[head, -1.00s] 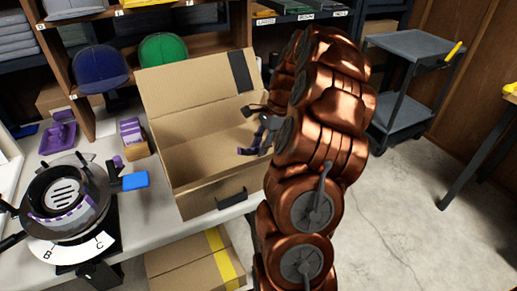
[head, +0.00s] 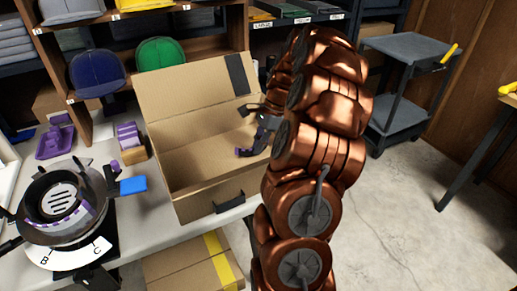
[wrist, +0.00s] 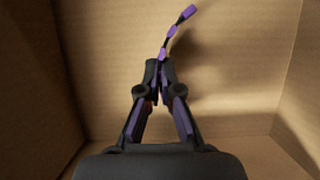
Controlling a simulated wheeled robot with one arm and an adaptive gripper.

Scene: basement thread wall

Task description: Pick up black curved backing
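A thin, curved black strip with purple segments (wrist: 172,32) shows in the wrist view, rising from between my fingertips and bending right. I take it to be the black curved backing; its lower end is hidden by the fingers. My gripper (wrist: 160,75) has its fingers drawn together on it. I cannot tell whether the strip touches the box.
The box stands on a white table (head: 110,150), with its tall flap (head: 190,90) up behind. A round black machine (head: 62,205) with a blue block (head: 132,185) is at the left. Caps sit on the shelf behind. A grey cart (head: 405,50) stands right, with open floor before it.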

